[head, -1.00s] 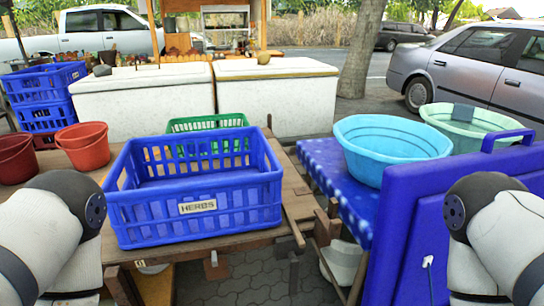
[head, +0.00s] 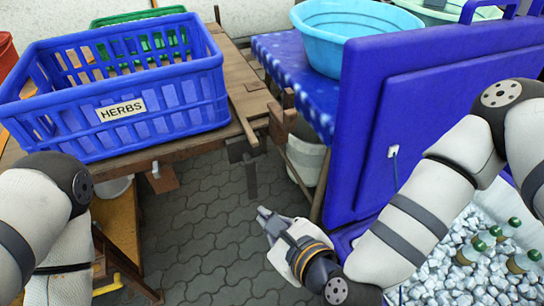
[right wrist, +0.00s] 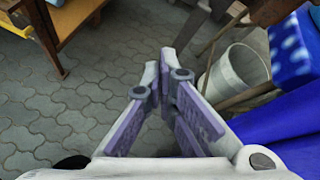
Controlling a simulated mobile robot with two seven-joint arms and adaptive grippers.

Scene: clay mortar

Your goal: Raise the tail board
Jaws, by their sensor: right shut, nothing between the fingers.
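A wooden table or cart (head: 235,72) stands at the left, with a plank edge and short wooden blocks (head: 283,113) at its right end. A dark strip (head: 251,178) hangs below that end. I cannot tell for certain which piece is the tail board. My right gripper (head: 264,214) is shut and empty, low over the paving in front of and below the table's right end, touching nothing that I can see. Its fingers also show in the right wrist view (right wrist: 166,72). My left arm is at the left edge; its gripper is out of view.
A blue crate labelled HERBS (head: 190,105) sits on the table, with a green crate (head: 140,18) behind it. A light blue tub (head: 355,25) stands on a blue-clothed table (head: 270,45). A tall blue panel (head: 400,80) stands close to my right arm. Paving (head: 205,220) is clear between.

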